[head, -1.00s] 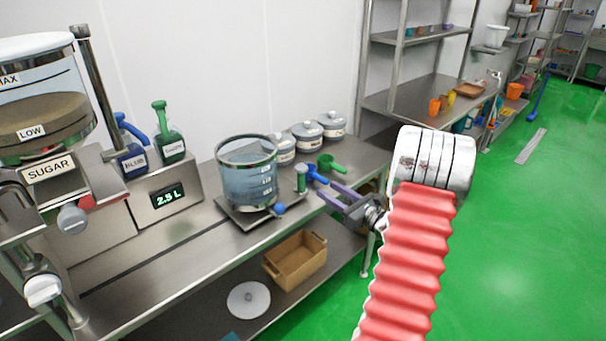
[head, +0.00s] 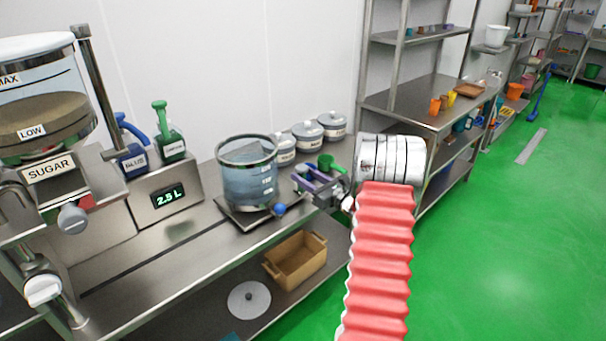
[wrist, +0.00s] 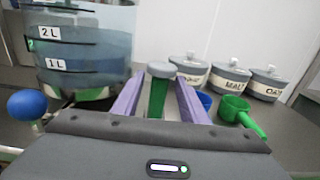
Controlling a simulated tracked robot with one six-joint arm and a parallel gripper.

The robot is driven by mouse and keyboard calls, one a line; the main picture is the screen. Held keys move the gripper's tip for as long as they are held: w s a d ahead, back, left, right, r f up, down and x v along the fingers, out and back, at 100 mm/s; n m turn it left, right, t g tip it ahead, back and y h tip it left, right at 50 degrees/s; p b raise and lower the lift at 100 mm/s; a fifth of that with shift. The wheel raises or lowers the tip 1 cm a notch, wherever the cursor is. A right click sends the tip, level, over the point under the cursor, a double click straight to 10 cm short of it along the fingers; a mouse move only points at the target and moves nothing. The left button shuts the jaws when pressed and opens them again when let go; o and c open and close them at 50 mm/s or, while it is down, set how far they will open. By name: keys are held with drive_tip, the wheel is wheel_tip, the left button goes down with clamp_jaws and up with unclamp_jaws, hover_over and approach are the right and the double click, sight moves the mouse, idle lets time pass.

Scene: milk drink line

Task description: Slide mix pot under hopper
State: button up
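The mix pot (head: 246,180) is a clear, marked cylinder of bluish liquid on a dark square base (head: 234,215) with a blue ball knob (head: 279,210), right of the scale. The sugar hopper (head: 45,125), labelled LOW, stands at the far left, well apart from the pot. My gripper (head: 308,178) is just right of the pot. In the wrist view, its purple fingers are open (wrist: 158,103), on either side of an upright green handle (wrist: 157,92) with a grey cap. Gaps show on both sides of the handle. Its lower end is hidden by my gripper.
Several lidded grey jars (head: 306,134) stand behind my gripper. A green scoop (wrist: 240,115) and a blue scoop (wrist: 205,101) lie to the right in the wrist view. The display (head: 168,197) reads 2.5 L. The bench left of the pot is clear along a dark slot.

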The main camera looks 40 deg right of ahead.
drive_tip(key=shift+w, duration=0.95)
clamp_jaws()
drive_tip(key=shift+d+r, duration=0.1)
drive_tip(key=shift+d, duration=0.05)
drive_tip(key=shift+s, duration=0.1)
